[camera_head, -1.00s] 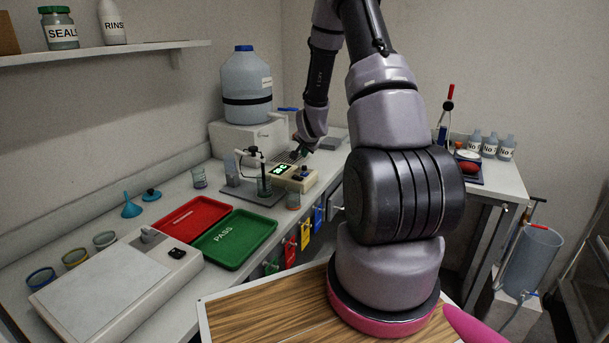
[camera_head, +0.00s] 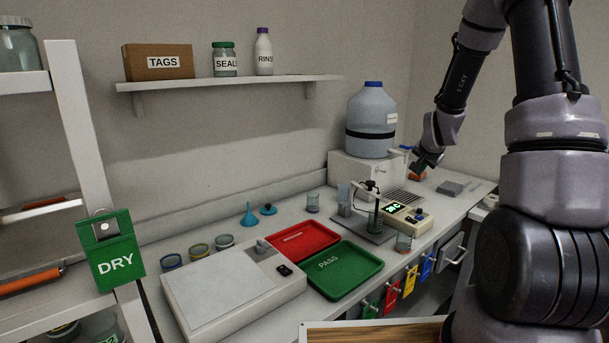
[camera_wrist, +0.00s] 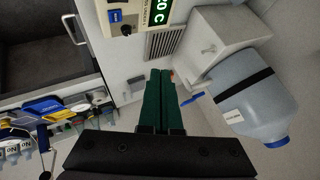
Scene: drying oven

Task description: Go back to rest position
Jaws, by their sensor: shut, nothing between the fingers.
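My gripper (camera_head: 416,168) is shut and empty. In the head view it hangs in the air at the end of my arm, right of the large water jug (camera_head: 370,125), over the back part of the bench. In the wrist view its green fingers (camera_wrist: 160,74) lie together with nothing between them. The jug (camera_wrist: 250,100) shows on the right there, and the hotplate with its lit display (camera_wrist: 150,14) shows at the top. The fingertips are apart from both.
The bench holds a balance (camera_head: 225,295), a red tray (camera_head: 300,241), a green PASS tray (camera_head: 345,270) and the hotplate (camera_head: 410,214) with a stirring stand. A wall shelf (camera_head: 230,88) is above. A rack with a green DRY tag (camera_head: 115,262) stands at left.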

